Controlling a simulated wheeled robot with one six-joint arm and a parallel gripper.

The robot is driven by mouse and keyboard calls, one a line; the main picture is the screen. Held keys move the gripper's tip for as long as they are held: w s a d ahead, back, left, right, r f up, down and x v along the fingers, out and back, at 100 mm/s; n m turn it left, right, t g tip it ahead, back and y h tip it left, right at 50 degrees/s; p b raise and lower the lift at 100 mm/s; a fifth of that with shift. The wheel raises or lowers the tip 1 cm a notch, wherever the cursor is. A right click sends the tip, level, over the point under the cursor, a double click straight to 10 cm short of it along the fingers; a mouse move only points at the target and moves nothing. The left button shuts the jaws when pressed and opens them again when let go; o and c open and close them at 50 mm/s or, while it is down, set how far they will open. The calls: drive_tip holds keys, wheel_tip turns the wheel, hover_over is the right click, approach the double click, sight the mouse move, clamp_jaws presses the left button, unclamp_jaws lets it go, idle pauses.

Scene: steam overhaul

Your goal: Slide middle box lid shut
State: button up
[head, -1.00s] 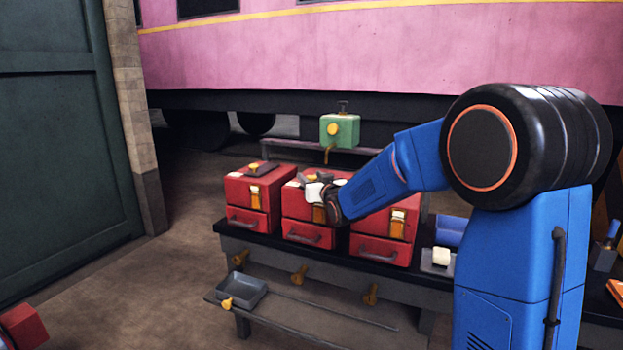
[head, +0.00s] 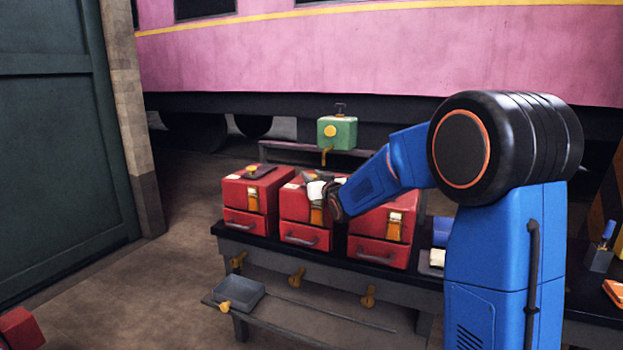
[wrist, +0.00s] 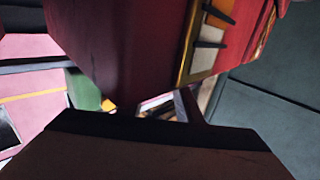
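The middle red box (head: 297,208) stands on a dark bench between two similar red boxes. It has a lower drawer with a grey handle and an orange-and-white front strip. My gripper (head: 319,190), pale with a dark wrist, is at its upper front right. It hides much of the top, so I cannot tell how far its lid is open. A dark piece shows on top behind the gripper. In the wrist view a red box surface (wrist: 125,45) fills the upper middle, tilted. A large dark-edged shape blocks the bottom. The finger gap is not clear in either view.
The left red box (head: 253,199) and right red box (head: 378,233) stand close on either side. A green box (head: 337,132) stands behind on a rail. A grey tray (head: 240,293) sits on the lower shelf. A green door (head: 55,150) stands at left.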

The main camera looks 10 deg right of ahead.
drive_tip(key=shift+o, duration=1.3)
drive_tip(key=shift+w+d, duration=0.1)
drive_tip(key=shift+d, duration=0.05)
drive_tip(key=s+d, duration=0.2)
drive_tip(key=s, duration=1.5)
drive_tip(key=shift+s+d, duration=0.15)
drive_tip(key=shift+d, duration=0.15)
drive_tip(key=s+d+f+g+h, duration=0.1)
drive_tip(key=s+f+g, duration=0.3)
drive_tip(key=s, duration=0.9)
drive_tip(key=s+d+f+m+g+h, duration=0.1)
drive_tip(key=s+f+g, duration=0.3)
drive_tip(key=s, duration=1)
drive_tip(key=s+f+g, duration=0.5)
drive_tip(key=s+f, duration=0.1)
drive_tip(key=s, duration=0.8)
drive_tip(key=shift+s+d+m+h, duration=0.25)
drive_tip(key=shift+d+m+h, duration=0.15)
